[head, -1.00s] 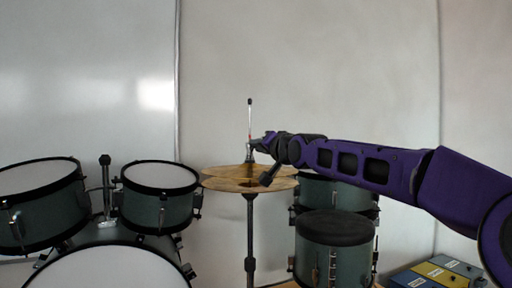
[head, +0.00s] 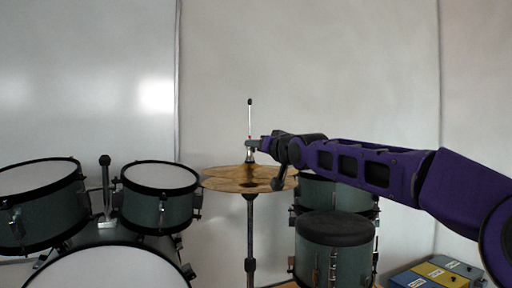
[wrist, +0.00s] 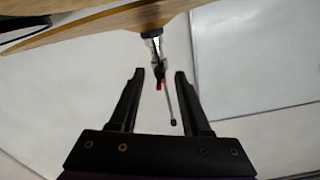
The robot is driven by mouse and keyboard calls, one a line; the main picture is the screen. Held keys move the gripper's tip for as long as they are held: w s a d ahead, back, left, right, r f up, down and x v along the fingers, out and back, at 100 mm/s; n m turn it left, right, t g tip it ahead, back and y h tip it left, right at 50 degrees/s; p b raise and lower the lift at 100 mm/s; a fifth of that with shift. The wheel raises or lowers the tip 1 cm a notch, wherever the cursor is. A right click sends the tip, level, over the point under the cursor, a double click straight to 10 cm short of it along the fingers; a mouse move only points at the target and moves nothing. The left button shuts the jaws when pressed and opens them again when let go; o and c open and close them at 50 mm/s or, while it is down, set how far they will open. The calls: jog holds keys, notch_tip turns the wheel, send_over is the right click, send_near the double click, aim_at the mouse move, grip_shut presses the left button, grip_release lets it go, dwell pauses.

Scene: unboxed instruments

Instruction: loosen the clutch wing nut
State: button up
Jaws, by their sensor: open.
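The hi-hat clutch (head: 250,157) sits on the rod above the upper cymbal (head: 232,171). In the wrist view the clutch (wrist: 157,62) shows between my fingers, with a small red-tipped part (wrist: 159,84) that may be the wing nut. The thin pull rod (wrist: 170,104) runs past it to a dark tip. My gripper (head: 253,145) is level at the clutch, reaching in from the right. In the wrist view my gripper (wrist: 159,75) is open, with one finger on each side of the clutch and rod. I cannot tell whether either finger touches.
Toms (head: 160,178) and a bass drum (head: 105,270) stand at left. A dark-topped drum or stool (head: 335,228) stands right of the hi-hat stand (head: 250,235). Labelled boxes (head: 437,274) lie low at right.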

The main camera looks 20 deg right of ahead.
jog(key=shift+s+d+f+b, duration=0.15)
jog(key=shift+s+b, duration=0.15)
jog(key=shift+s, duration=0.1)
jog(key=s+b, duration=0.2)
jog(key=s, duration=0.2)
jog(key=shift+s, duration=0.6)
